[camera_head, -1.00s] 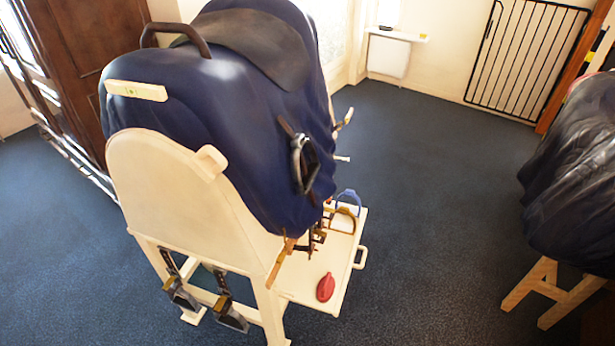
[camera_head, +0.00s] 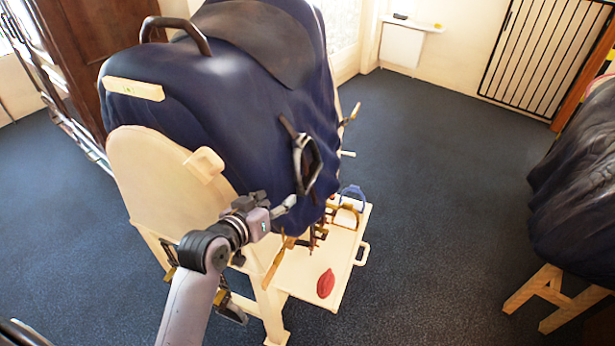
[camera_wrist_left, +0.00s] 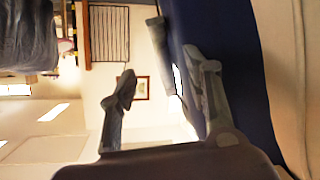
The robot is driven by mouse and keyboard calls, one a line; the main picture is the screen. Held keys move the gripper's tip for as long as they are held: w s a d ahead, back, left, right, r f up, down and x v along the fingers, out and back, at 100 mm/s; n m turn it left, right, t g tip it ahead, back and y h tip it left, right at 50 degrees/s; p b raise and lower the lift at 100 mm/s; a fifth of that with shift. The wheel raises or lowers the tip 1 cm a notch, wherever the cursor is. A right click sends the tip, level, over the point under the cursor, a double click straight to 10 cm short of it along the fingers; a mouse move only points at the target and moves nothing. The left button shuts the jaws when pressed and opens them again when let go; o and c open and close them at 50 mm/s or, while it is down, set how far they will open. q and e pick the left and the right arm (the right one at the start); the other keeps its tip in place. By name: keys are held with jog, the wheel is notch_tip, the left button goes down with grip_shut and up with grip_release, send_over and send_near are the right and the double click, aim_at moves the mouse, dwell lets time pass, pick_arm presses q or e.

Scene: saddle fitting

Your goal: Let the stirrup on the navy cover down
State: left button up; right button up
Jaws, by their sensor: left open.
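The navy cover (camera_head: 225,95) lies over a cream stand, with a dark saddle seat on top. A dark metal stirrup (camera_head: 313,167) sits high against the cover's right side, beside a brown strap. My left gripper (camera_head: 273,202) is open and empty, to the left of and slightly below the stirrup, near the cover's lower edge. In the left wrist view its two fingers (camera_wrist_left: 165,92) are spread, with the navy cover (camera_wrist_left: 250,75) close on the right. A grey bar (camera_wrist_left: 160,55), perhaps part of the stirrup, shows beyond the fingers. My right gripper is out of view.
A cream shelf (camera_head: 300,285) holds a red oval item (camera_head: 325,284), a blue stirrup-shaped piece (camera_head: 353,192) and brass-coloured hardware. Stirrup-like pieces hang below the stand at left. A second covered stand (camera_head: 580,180) is at far right. The carpet between is clear.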

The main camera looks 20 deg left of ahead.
aim_at(306, 179)
pick_arm(q)
jog(key=x, duration=1.6)
jog(key=shift+w+f, duration=0.2)
jog(key=shift+w, duration=0.15)
jog(key=shift+c, duration=0.2)
grip_shut()
